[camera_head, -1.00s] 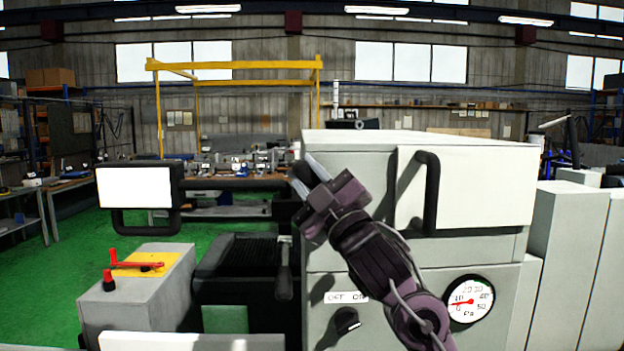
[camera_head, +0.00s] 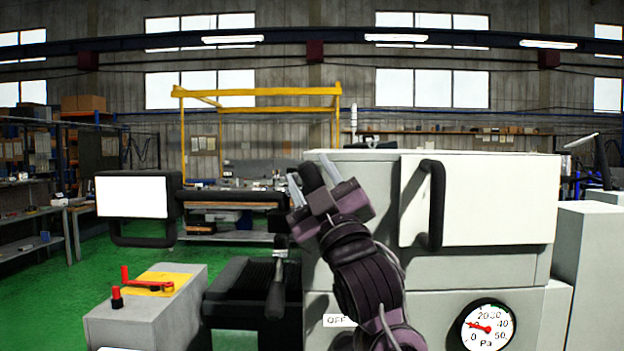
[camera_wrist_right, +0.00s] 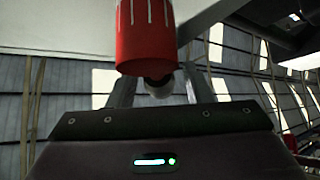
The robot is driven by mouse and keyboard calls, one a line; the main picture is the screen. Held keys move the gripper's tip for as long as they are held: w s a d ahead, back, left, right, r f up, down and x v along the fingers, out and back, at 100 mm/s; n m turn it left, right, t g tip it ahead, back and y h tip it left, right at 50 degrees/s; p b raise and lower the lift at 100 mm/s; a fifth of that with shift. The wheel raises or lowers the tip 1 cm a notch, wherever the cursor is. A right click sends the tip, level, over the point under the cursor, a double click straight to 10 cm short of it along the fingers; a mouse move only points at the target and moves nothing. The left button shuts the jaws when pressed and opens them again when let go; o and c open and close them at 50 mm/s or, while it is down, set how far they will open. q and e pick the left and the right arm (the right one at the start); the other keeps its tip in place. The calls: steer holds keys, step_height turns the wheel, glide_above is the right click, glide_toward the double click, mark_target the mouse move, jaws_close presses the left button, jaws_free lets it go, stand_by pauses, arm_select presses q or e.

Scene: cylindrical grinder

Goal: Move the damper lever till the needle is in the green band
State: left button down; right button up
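The pressure gauge (camera_head: 488,326), marked Pa, is low on the grey machine's front. Its red needle points left, near the low end; I cannot make out the green band clearly. My right gripper (camera_head: 313,176) is raised before the machine's left edge, its two fingers apart. In the right wrist view a red cylinder with white marks (camera_wrist_right: 146,35) is close, in front of the fingers; a grey round end shows below it. I cannot tell whether it is the damper lever or touches a finger. The head view does not show it. My left gripper is out of view.
A red lever (camera_head: 148,283) lies over a yellow plate on a grey box (camera_head: 150,322) at lower left. A black-handled lever (camera_head: 276,290) stands left of the machine. The machine's white door has a black handle (camera_head: 434,205). A screen (camera_head: 132,196) stands at left.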

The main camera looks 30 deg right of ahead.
mark_target(316, 188)
steer(key=shift+s+f+b, duration=0.15)
steer(key=shift+f+b, duration=0.15)
steer(key=b+v, duration=0.4)
steer(key=v, duration=0.2)
steer(key=shift+s+f, duration=0.15)
steer(key=shift+f, duration=0.05)
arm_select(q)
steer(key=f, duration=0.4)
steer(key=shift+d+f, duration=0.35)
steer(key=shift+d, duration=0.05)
arm_select(e)
steer(key=shift+s+a+f, duration=0.1)
steer(key=shift+s, duration=0.3)
